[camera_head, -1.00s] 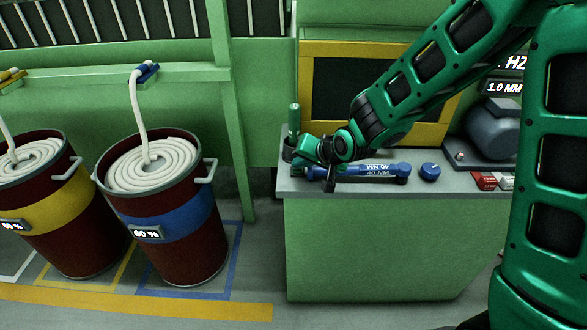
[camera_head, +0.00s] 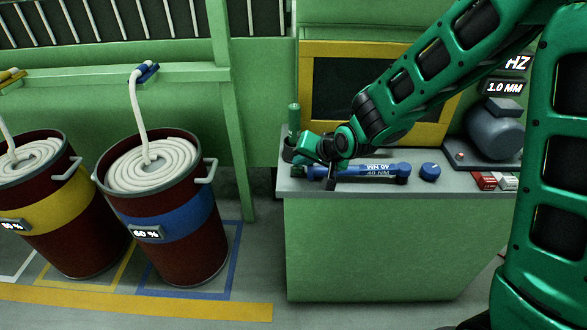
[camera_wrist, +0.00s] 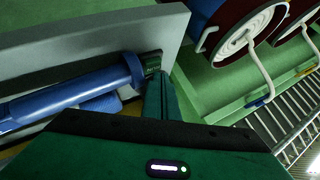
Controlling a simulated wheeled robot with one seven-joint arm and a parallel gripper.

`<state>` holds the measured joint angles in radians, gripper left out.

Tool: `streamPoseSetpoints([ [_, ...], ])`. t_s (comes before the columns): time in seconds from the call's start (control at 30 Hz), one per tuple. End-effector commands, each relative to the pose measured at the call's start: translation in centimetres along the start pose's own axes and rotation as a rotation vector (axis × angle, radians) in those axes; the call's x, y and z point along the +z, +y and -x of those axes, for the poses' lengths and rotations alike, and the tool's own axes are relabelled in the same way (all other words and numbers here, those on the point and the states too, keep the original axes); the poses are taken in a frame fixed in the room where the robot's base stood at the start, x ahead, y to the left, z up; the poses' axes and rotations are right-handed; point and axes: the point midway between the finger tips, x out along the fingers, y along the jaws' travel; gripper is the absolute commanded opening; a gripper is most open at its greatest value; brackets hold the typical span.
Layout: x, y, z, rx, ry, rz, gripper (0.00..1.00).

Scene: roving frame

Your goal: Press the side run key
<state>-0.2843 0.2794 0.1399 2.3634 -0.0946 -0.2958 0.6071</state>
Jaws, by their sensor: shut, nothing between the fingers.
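No key clearly marked as a run key shows in these frames. A small reddish button (camera_head: 460,156) sits at the front left of the dark motor base on the bench; I cannot tell whether it is the run key. My gripper (camera_head: 330,184) is over the front left of the bench, at the left end of the blue "40 NM" tool. In the wrist view my gripper (camera_wrist: 161,82) is shut and empty. Its tips are by a small dark green end piece (camera_wrist: 152,64) beside the blue tool's end; I cannot tell whether they touch.
The blue tool (camera_head: 375,172) lies along the grey benchtop (camera_head: 440,190). A blue round cap (camera_head: 430,172), small red and white blocks (camera_head: 486,181) and a grey motor (camera_head: 495,132) are to the right. A green upright handle (camera_head: 294,118) stands at the back left. Two drums of hose stand left.

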Motion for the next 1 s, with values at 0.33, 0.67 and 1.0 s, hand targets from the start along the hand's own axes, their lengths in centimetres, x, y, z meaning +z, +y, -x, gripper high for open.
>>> streamPoseSetpoints([
  [0.33,-0.3,-0.3,0.4,-0.002,0.001,0.0,0.0],
  [0.67,-1.2,-1.3,1.6,-0.003,0.003,0.001,0.0],
  [1.0,-2.7,-2.7,3.5,-0.004,0.004,0.001,0.0],
])
